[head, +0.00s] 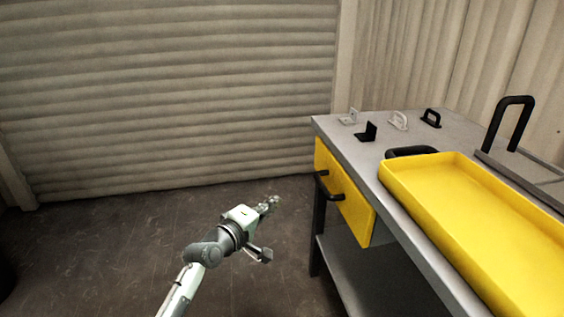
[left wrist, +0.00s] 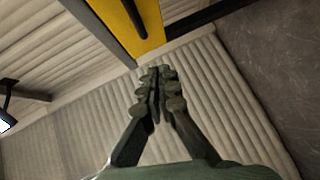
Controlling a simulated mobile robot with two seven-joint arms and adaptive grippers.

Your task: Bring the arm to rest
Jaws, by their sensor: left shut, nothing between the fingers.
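My left gripper (head: 272,203) is in the lower middle of the head view, held out over the dark floor to the left of the table. It is shut and empty. In the left wrist view its two fingers (left wrist: 160,88) meet at the tips, with nothing between them. It is apart from the table and from the yellow drawer front. My right gripper is in neither view.
A grey table (head: 461,126) stands at the right, with a yellow drawer (head: 345,198) and its black handle (head: 325,187) facing my left arm. A yellow tray (head: 470,190) and several small brackets and handles are on top. The floor (head: 110,250) at the left is clear up to the corrugated wall (head: 180,90).

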